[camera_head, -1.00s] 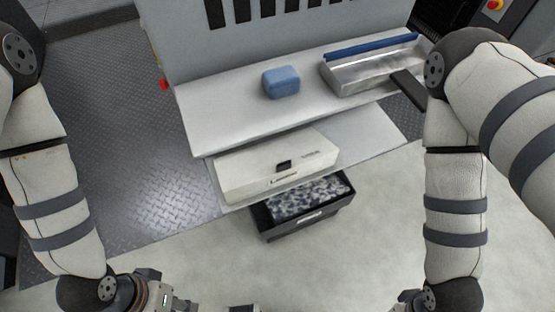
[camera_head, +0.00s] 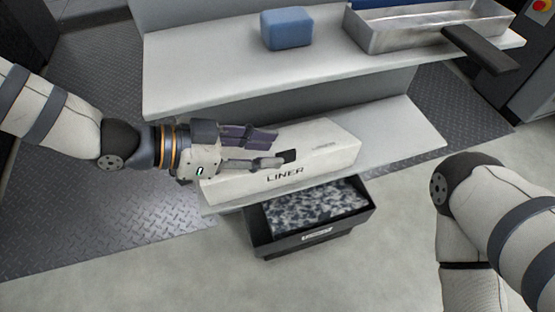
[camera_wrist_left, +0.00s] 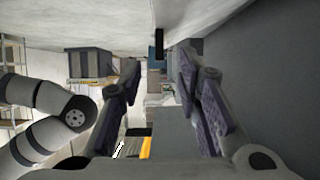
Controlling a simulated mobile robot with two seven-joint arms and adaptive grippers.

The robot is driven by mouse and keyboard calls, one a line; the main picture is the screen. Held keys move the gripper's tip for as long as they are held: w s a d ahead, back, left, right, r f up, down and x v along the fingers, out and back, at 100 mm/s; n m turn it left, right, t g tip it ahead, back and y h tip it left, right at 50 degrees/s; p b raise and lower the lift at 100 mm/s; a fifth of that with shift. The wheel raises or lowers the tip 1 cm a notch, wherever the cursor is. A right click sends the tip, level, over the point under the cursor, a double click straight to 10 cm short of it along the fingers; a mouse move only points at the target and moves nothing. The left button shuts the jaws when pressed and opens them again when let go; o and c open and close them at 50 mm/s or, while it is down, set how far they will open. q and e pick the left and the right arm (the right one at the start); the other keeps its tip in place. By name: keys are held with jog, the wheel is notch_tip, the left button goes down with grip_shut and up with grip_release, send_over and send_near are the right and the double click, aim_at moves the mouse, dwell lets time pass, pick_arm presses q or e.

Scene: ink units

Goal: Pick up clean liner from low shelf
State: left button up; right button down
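A long white box marked LINER (camera_head: 325,160) lies on the low shelf (camera_head: 400,145), with a dark notch in its front. My left gripper (camera_head: 276,150) reaches in from the left over the box's left part and hides some of it. Its two fingers are apart, with nothing visibly held between them. In the left wrist view the open fingers (camera_wrist_left: 157,85) also stand apart, close under a pale overhead surface. I cannot tell whether they touch the box. My right arm shows at the right, but its gripper is out of view.
A blue block (camera_head: 287,30) and a metal tray (camera_head: 420,32) stand on the upper shelf (camera_head: 200,75), which overhangs the low one. A black bin (camera_head: 310,240) with mottled grey-white contents stands below. The pale floor at the front is clear.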

aim_at(283, 153)
pick_arm(q)
jog(key=x, duration=0.3)
jog(key=shift+f, duration=0.3)
grip_shut()
jog(key=shift+r, duration=0.15)
